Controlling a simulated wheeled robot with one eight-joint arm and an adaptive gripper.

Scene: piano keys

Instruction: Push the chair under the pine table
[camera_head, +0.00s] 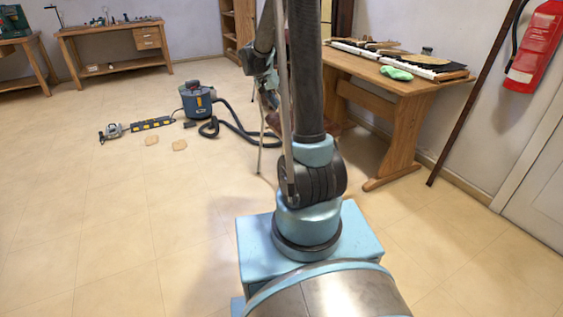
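The pine table (408,97) stands against the wall at the right, with thick wooden legs and a crossbar. A chair (331,128) with a reddish-brown seat and thin metal legs is at the table's left end, mostly hidden behind my arm. How far it is under the table top I cannot tell. My gripper (268,100) appears low beside my upright arm link, close to the chair in the picture. It is small and partly hidden, so its fingers and any contact with the chair are unclear.
Piano keys and parts lie on the table with a green cloth (396,73). A vacuum cleaner (196,101) with a black hose (238,127), a power strip (152,124) and small tools lie on the floor left of the chair. A dark pole leans at right. The left foreground floor is clear.

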